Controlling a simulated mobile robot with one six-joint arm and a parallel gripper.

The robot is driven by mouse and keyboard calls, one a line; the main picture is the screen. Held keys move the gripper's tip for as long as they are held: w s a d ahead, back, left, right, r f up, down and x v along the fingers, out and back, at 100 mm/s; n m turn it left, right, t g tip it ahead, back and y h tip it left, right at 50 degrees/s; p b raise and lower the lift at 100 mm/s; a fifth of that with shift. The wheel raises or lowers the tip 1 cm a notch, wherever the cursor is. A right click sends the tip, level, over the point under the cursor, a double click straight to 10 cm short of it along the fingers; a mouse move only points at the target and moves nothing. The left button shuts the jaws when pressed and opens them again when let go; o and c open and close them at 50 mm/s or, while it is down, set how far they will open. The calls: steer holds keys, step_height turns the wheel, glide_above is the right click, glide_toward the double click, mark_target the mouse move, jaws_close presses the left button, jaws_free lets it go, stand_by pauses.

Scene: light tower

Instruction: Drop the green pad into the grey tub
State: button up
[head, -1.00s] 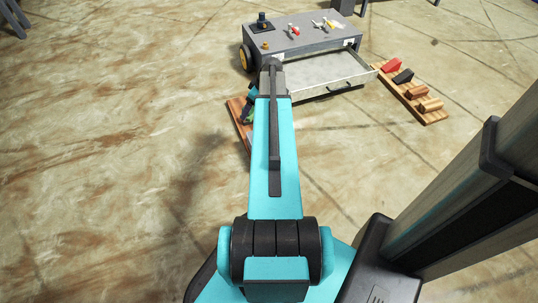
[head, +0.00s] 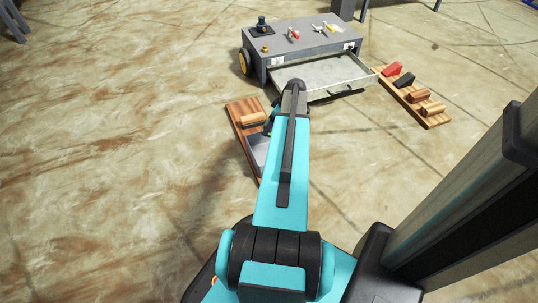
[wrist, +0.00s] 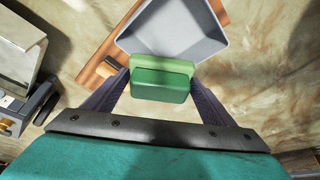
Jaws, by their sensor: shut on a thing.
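The green pad (wrist: 160,84) is a small block with a lighter green upper face. My gripper (wrist: 160,90) is shut on it, one finger at each side. The grey tub (wrist: 195,44) is a shallow, open tray just beyond the pad in the wrist view. The pad overlaps the tub's near edge in that view; I cannot tell its height above it. In the head view the tub (head: 258,148) shows partly, left of my arm, which hides the rest. The pad and my fingertips are hidden there.
The tub is on a wooden board (head: 240,113) with a wooden block (head: 253,119) at its far end. Behind stands a grey wheeled cart (head: 310,42) with an open drawer (head: 322,75). Another board (head: 415,100) with several blocks lies right. The floor at left is clear.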

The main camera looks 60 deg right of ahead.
steer(key=shift+f+b, duration=1.85)
steer(key=shift+f, duration=1.05)
steer(key=o, duration=1.1)
steer(key=shift+r, duration=0.1)
steer(key=p+v, duration=0.5)
steer(key=v, duration=0.8)
steer(key=shift+s+r, duration=0.2)
steer(key=shift+r, duration=0.1)
